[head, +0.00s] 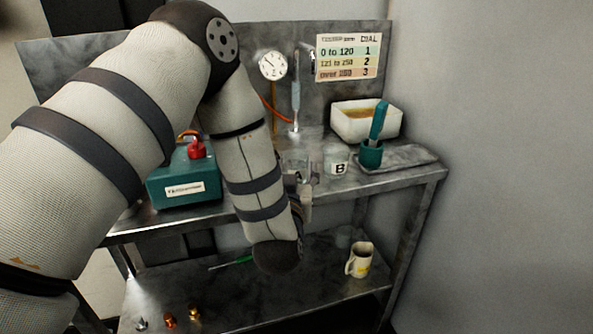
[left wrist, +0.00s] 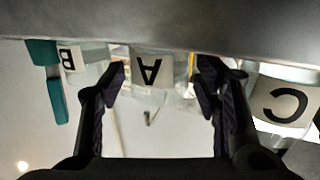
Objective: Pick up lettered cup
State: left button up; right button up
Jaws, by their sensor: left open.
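My left gripper (head: 303,190) reaches down to the front of the upper shelf, mostly hidden behind its own arm in the head view. In the left wrist view, which is upside down, its open fingers (left wrist: 160,85) point at a clear cup with a label A (left wrist: 148,70). Cup A appears between the fingertips; I cannot tell whether they touch it. A clear cup lettered B (head: 337,161) stands to the right in the head view and at the left in the wrist view (left wrist: 70,58). A cup lettered C (left wrist: 285,103) shows at the wrist view's right.
A teal box (head: 183,187) with a red top stands left on the metal bench. A mug (head: 359,260) stands on the lower shelf.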

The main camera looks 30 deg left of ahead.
pick_arm(q)
jog(key=x, duration=0.2)
jog(key=shift+w+a+f, duration=0.15)
jog(key=shift+w, duration=0.15)
jog(key=c, duration=1)
pick_arm(e)
jog(key=shift+s+f, duration=0.2)
